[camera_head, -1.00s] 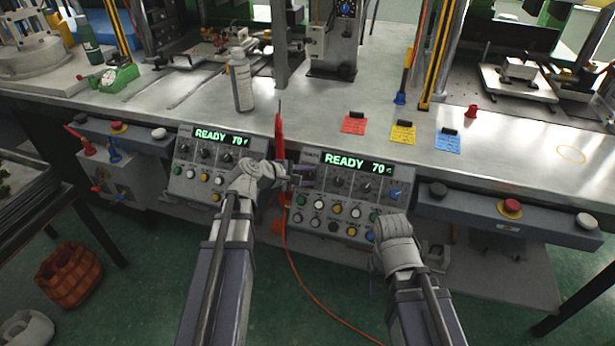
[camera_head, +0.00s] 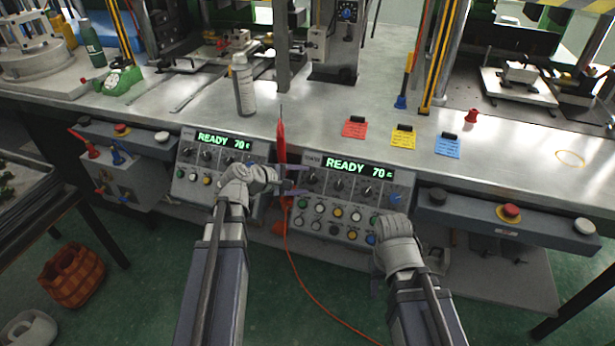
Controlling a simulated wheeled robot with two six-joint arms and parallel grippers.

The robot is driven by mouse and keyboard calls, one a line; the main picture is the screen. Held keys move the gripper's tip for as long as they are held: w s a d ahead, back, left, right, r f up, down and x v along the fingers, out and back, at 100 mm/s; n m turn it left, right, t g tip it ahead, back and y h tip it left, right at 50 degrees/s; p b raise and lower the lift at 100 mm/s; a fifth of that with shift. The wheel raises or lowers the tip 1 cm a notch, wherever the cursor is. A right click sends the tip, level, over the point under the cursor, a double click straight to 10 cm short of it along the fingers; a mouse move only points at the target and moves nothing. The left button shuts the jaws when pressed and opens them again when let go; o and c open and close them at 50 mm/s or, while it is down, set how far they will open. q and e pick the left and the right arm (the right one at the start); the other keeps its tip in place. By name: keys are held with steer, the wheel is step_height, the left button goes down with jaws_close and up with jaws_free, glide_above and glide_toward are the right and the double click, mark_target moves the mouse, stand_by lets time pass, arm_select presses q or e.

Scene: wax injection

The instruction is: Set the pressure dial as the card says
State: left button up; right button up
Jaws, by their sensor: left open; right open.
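Two control panels sit at the table's front edge, each lit "READY 70": the left panel (camera_head: 222,152) and the right panel (camera_head: 318,170). The right panel has a row of dark dials (camera_head: 337,185), a blue knob (camera_head: 393,197) and coloured buttons below; I cannot read which dial is pressure. A red card (camera_head: 355,130), a yellow card (camera_head: 403,139) and a blue card (camera_head: 447,148) lie on the table, too small to read. My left gripper (camera_head: 292,181) is open and empty by the right panel's left edge. My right gripper (camera_head: 398,238) is at that panel's lower right, its fingers mostly hidden.
A red pointed tool (camera_head: 281,140) stands between the panels, with a red cable hanging below. A white bottle (camera_head: 243,88) stands behind on the table. A grey box with a red button (camera_head: 509,212) is at the right.

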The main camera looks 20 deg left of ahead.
arm_select(q)
steer(key=p+v, duration=0.1)
steer(key=v, duration=0.3)
steer(key=shift+s+a+r+p, duration=0.1)
steer(key=shift+s+p, duration=0.1)
steer(key=shift+p, duration=0.1)
steer(key=s+d+f+m+g+y, duration=0.1)
steer(key=s+d+f+m+g, duration=0.3)
steer(key=d, duration=0.3)
steer(key=s+d+f+m+g, duration=0.2)
steer(key=s+d+f+m, duration=0.1)
steer(key=d+m, duration=0.3)
steer(key=s+d+f+m+g+y, duration=0.2)
steer(key=s+m+y, duration=0.1)
steer(key=s+m, duration=0.2)
steer(key=s+d+f+m+g+y, duration=0.1)
steer(key=s+d+m+g+y, duration=0.15)
steer(key=s+m, duration=0.3)
step_height(320, 180, up, 15)
steer(key=y+p, duration=0.1)
steer(key=p, duration=1.4)
steer(key=shift+s+f, duration=0.25)
steer(key=shift+s, duration=0.05)
